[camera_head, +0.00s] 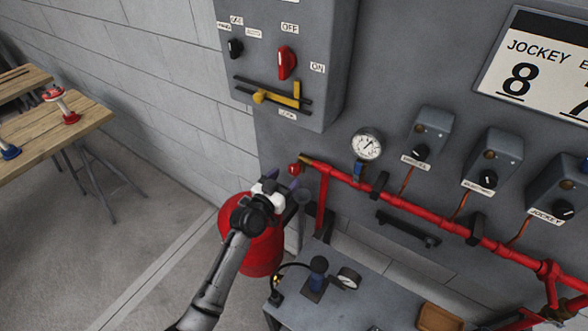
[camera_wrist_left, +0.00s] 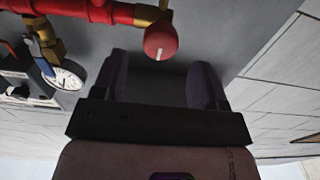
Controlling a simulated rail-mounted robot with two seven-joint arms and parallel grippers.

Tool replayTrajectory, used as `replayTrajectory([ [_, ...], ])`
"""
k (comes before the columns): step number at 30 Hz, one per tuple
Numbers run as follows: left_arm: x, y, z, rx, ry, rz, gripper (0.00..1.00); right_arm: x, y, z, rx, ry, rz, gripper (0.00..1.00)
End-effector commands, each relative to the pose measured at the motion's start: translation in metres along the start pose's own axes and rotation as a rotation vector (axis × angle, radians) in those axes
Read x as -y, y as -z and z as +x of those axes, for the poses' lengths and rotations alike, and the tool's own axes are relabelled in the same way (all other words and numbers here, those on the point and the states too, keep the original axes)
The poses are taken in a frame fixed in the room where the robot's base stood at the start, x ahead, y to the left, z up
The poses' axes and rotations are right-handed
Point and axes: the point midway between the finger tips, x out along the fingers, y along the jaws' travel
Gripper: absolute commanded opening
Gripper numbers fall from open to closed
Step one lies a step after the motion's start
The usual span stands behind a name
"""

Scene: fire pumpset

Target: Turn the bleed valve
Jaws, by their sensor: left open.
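A round red knob (camera_head: 295,169) with a brass stem sits at the left end of the red pipe (camera_head: 345,178); I take it for the bleed valve. In the left wrist view the red knob (camera_wrist_left: 160,41) shows a white mark on its face. My left gripper (camera_head: 292,192) is open and empty, just below the knob in the head view. In the left wrist view the gripper's dark fingers (camera_wrist_left: 161,80) stand apart, with the knob beyond them, roughly in line with the gap. No contact shows. My right gripper is in neither view.
A control box (camera_head: 285,70) hangs above. A red bucket-like container (camera_head: 258,248) stands behind my left arm. A grey bench (camera_head: 350,300) is lower right.

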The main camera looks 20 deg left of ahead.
Motion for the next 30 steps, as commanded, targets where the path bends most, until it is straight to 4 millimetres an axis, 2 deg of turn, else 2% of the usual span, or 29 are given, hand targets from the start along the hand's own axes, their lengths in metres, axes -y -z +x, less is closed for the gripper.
replayTrajectory([
  [1, 0.000, 0.000, 0.010, -0.001, -0.001, -0.002, 0.66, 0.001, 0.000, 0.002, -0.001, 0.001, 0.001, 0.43],
  [6, 0.000, -0.001, 0.032, 0.000, -0.001, -0.003, 0.66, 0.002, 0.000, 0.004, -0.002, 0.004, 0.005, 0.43],
  [12, 0.000, 0.000, 0.048, -0.001, -0.001, -0.002, 0.66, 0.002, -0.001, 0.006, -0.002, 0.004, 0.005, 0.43],
  [26, 0.000, 0.000, 0.054, 0.000, 0.000, -0.001, 0.66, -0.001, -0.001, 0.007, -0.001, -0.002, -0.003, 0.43],
  [30, 0.000, 0.000, 0.053, 0.000, 0.000, -0.001, 0.53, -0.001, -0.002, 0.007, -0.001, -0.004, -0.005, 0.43],
])
